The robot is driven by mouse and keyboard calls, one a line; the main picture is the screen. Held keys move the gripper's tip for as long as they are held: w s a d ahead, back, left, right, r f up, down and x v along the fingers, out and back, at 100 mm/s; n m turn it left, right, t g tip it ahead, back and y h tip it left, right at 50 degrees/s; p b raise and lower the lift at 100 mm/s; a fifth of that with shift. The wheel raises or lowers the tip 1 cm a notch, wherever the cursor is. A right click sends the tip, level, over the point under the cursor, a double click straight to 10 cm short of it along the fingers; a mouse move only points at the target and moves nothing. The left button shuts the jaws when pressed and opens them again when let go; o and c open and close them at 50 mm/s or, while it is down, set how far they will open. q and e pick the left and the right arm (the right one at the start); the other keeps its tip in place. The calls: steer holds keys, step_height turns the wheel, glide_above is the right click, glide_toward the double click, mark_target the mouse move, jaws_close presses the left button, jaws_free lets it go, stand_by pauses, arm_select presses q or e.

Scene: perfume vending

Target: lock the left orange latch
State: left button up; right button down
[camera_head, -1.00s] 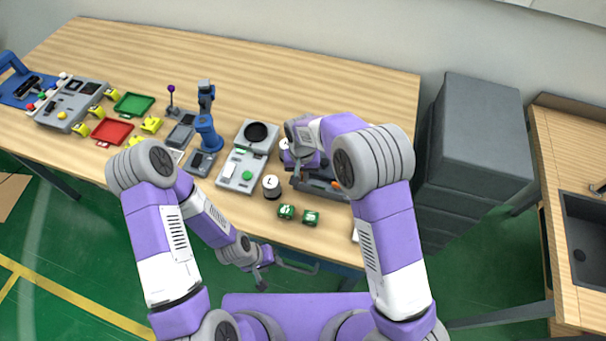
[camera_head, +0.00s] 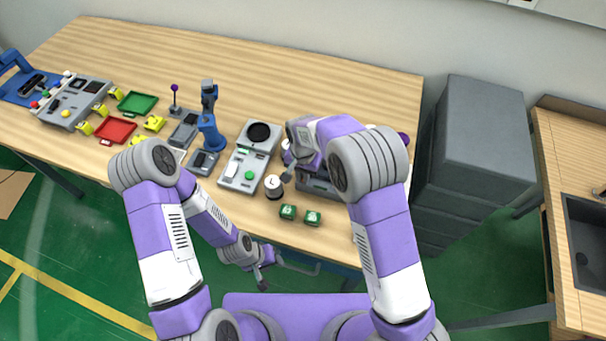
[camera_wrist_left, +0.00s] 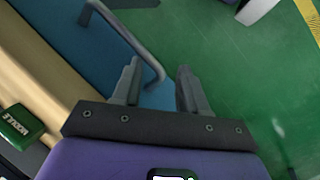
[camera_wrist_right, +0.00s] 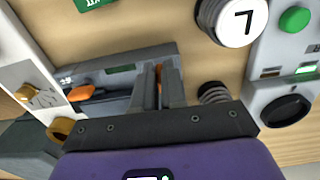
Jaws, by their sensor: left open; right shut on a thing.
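The grey latch device (camera_head: 318,188) stands near the table's front edge, mostly under my right arm. In the right wrist view its grey body (camera_wrist_right: 120,72) carries an orange latch (camera_wrist_right: 159,88), seen as a thin strip between the fingers of my right gripper (camera_wrist_right: 160,72), which is shut on it. The latch is mostly hidden by the fingers, so its angle cannot be told. A second orange latch (camera_wrist_right: 80,92) lies farther left in that view, clear of the fingers. My left gripper (camera_wrist_left: 160,72) is open and empty in front of the table, near a metal bar handle (camera_wrist_left: 130,40).
A white round cap marked L (camera_head: 273,184) stands left of the device. A grey machine with a black dial (camera_head: 250,155) is farther left. A grey cabinet (camera_head: 480,140) stands right of the table.

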steer(key=shift+r, duration=0.1)
steer(key=c, duration=1.5)
jaws_free()
step_height(320, 180, up, 8)
steer(key=shift+f+p, duration=0.2)
steer(key=shift+p, duration=0.1)
